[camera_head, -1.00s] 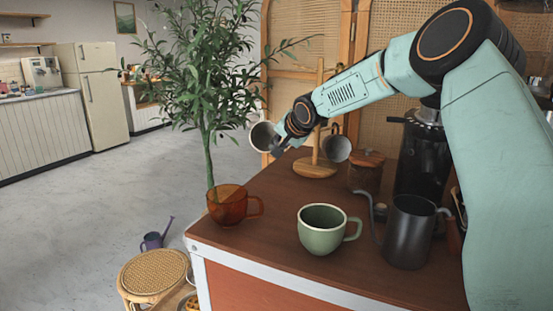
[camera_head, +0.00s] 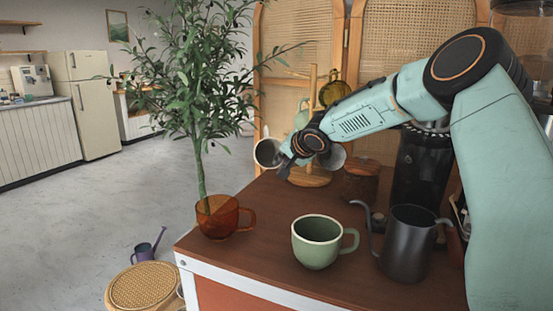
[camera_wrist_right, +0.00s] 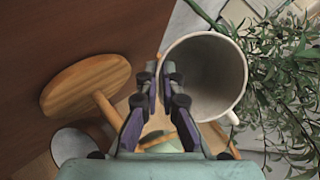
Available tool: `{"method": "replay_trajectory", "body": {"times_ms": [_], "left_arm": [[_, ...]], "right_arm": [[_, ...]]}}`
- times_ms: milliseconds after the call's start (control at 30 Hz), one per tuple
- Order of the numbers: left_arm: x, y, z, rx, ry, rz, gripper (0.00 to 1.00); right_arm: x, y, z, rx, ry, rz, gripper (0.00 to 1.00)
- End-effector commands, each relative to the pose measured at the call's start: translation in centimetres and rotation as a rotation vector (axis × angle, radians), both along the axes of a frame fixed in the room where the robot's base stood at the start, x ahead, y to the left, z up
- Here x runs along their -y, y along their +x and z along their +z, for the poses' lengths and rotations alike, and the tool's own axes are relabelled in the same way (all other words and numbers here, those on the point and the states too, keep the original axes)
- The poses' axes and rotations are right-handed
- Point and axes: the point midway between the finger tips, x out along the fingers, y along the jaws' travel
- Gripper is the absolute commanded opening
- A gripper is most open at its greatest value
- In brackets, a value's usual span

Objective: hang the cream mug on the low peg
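The cream mug (camera_head: 267,153) is in the air just left of the wooden mug stand (camera_head: 313,85). My right gripper (camera_head: 287,165) is at its right side. In the right wrist view the gripper (camera_wrist_right: 160,75) has the near wall of the cream mug (camera_wrist_right: 208,75) between its fingers, one inside the mouth and one outside. The mug's mouth faces the wrist camera, and its handle points down right. The stand's round base (camera_wrist_right: 85,85) is left of the fingers. My forearm hides part of the stand in the head view, and I cannot make out the low peg clearly.
A grey mug (camera_head: 336,157), a green mug (camera_head: 302,116) and an amber mug (camera_head: 333,94) are at the stand. An orange glass mug (camera_head: 222,217), a green cup (camera_head: 318,242) and a dark kettle (camera_head: 408,243) stand on the cart top. A leafy plant (camera_head: 205,80) is close left.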

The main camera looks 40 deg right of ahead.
Motion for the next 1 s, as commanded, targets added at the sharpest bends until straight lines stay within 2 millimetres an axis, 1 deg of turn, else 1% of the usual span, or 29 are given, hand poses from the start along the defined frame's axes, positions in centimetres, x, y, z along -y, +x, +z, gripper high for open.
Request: {"method": "replay_trajectory", "body": {"times_ms": [33,267,933,1000], "left_arm": [[0.0,0.0,0.4,0.000,0.000,0.000,0.40],[0.0,0.0,1.4,-0.001,0.000,0.000,0.40],[0.0,0.0,5.1,-0.001,0.000,0.000,0.40],[0.0,0.0,5.2,0.000,0.000,0.000,0.40]], "right_arm": [[0.4,-0.1,0.3,0.003,0.001,-0.001,0.00],[1.7,-0.6,0.1,0.003,0.000,-0.001,0.00],[5.0,-2.4,-0.7,0.001,0.000,-0.002,0.00],[5.4,-2.6,-0.9,0.003,-0.001,-0.002,0.00]]}}
